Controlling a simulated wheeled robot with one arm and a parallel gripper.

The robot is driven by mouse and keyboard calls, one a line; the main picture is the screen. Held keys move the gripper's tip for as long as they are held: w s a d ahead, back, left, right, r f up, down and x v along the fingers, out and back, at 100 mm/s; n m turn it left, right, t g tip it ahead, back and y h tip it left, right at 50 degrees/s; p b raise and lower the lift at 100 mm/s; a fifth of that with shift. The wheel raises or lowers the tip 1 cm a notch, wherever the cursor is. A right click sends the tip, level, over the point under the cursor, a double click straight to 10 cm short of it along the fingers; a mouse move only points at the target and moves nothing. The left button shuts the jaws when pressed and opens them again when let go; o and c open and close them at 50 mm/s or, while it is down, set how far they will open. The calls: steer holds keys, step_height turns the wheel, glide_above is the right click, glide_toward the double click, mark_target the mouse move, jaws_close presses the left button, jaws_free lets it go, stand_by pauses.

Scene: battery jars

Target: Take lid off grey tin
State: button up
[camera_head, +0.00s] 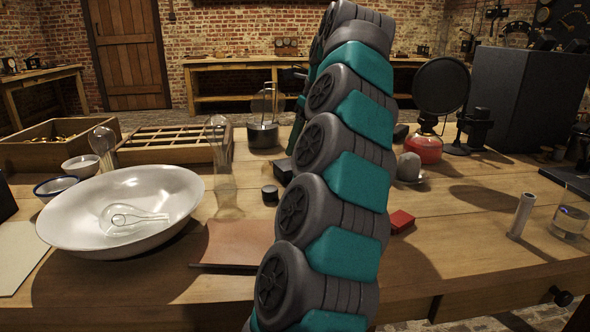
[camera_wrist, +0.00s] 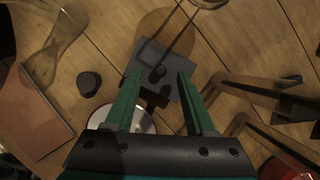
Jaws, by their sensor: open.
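In the wrist view a grey square tin (camera_wrist: 139,92) is seen from above, with a small dark round knob (camera_wrist: 158,73) on its flat lid. My gripper (camera_wrist: 160,74) is open, its two green fingers apart with the knob between their tips in the picture. I see no contact, and the height left is hard to tell. Part of the tin is covered by the fingers. In the head view my arm hides most of this spot; only a dark edge, perhaps of the tin (camera_head: 283,171), shows left of the arm.
A dark small cylinder (camera_wrist: 88,85) stands left of the tin, beside a brown mat (camera_wrist: 33,115). A pale round disc (camera_wrist: 140,122) lies under my fingers. A glass vessel (camera_head: 226,185), a white bowl (camera_head: 70,225) and a red block (camera_head: 402,221) stand around on the table.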

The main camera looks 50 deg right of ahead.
steer(key=shift+x, duration=1.25)
steer(key=shift+c, duration=0.3)
jaws_close()
